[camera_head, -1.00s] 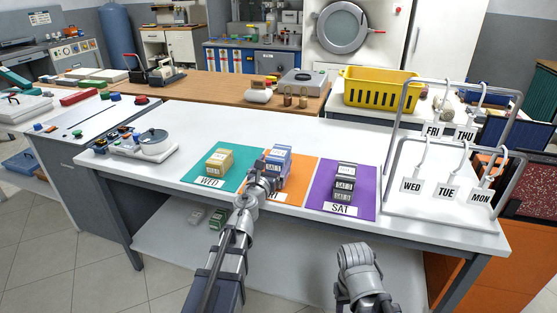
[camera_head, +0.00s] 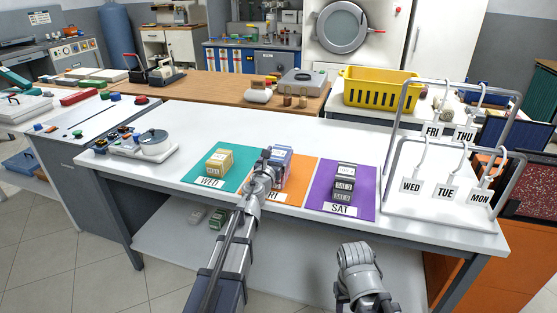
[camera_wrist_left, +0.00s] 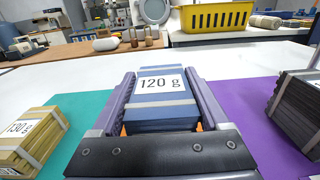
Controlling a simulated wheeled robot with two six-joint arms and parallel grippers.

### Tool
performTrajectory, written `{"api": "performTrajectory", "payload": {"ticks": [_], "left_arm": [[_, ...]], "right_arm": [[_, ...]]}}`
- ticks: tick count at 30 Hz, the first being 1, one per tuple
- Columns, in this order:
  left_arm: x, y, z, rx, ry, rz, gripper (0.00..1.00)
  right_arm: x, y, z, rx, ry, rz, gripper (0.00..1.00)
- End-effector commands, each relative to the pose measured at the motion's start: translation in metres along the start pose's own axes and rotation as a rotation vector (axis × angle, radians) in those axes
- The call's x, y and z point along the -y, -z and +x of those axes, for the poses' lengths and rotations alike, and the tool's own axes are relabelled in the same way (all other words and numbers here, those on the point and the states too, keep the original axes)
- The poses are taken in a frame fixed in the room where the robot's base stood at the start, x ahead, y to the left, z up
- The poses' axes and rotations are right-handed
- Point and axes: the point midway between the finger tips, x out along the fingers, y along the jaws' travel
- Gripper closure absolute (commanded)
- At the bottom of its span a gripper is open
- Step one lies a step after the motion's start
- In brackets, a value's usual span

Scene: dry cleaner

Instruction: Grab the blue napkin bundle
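The blue napkin bundle (camera_head: 283,156) stands on the orange mat (camera_head: 298,187) marked FRI. In the left wrist view the blue bundle (camera_wrist_left: 161,108) has a pale band and a "120 g" label. My left gripper (camera_head: 268,160) is at the bundle, covering part of its left side. In the left wrist view its two fingers (camera_wrist_left: 160,92) lie on either side of the bundle, with narrow orange slivers showing near their bases, so it looks open around it. My right gripper (camera_head: 357,262) is in front of the table, away from the bundles; its fingertips cannot be made out.
A yellow bundle (camera_head: 219,163) stands on the teal WED mat (camera_head: 237,158), left of the blue one. A metal rack (camera_head: 386,185) with day tags stands at the table's right end.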

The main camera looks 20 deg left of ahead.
Motion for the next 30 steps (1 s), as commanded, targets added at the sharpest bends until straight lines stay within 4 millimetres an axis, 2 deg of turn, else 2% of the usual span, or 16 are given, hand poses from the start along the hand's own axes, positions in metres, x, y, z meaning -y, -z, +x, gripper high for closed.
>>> {"api": "performTrajectory", "payload": {"ticks": [2, 16, 25, 30], "left_arm": [[0.0, 0.0, 0.0, 0.0, 0.0, 0.0, 0.31], [0.0, 0.0, 0.0, 0.0, 0.0, 0.0, 0.84], [0.0, -0.002, 0.0, 0.0, 0.0, 0.0, 0.84], [0.0, -0.012, 0.0, 0.0, 0.0, 0.0, 0.84]], "right_arm": [[0.0, 0.0, 0.0, 0.0, 0.0, 0.0, 0.5], [0.0, 0.0, 0.0, 0.0, 0.0, 0.0, 0.5], [0.0, 0.0, -0.002, 0.0, 0.0, 0.0, 0.5], [-0.001, -0.001, -0.012, 0.0, 0.0, 0.0, 0.5]]}}
